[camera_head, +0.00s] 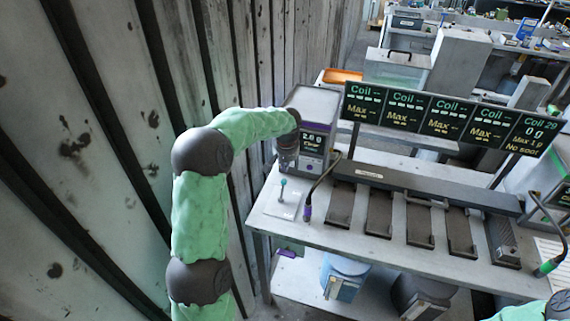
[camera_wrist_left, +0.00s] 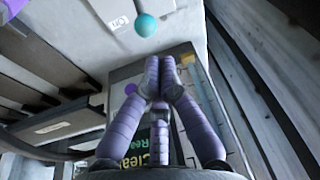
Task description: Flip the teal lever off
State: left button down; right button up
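The teal lever (camera_head: 282,186) has a small round teal knob on a thin stem. It stands on a pale plate (camera_head: 284,203) at the left end of the bench. In the left wrist view the teal knob (camera_wrist_left: 146,25) is near the top, beyond my fingertips and apart from them. A small label (camera_wrist_left: 118,22) is beside it, seemingly reading "On". My left gripper (camera_head: 287,156) is in front of the grey box with a screen, above and behind the lever. In the left wrist view its purple fingers (camera_wrist_left: 160,66) meet at the tips, with nothing between them. My right gripper is out of view.
The grey box (camera_head: 314,104) has a lit screen reading "2.8 g Clear". A cable with a purple end (camera_head: 308,211) stands right of the lever. Dark trays (camera_head: 379,213) line the bench under "Coil" displays (camera_head: 405,106). A metal wall (camera_head: 140,110) is at left.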

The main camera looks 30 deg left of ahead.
pick_arm(q)
jog(key=b+x, duration=0.1)
jog(key=x, duration=0.5)
jog(key=shift+a, duration=0.1)
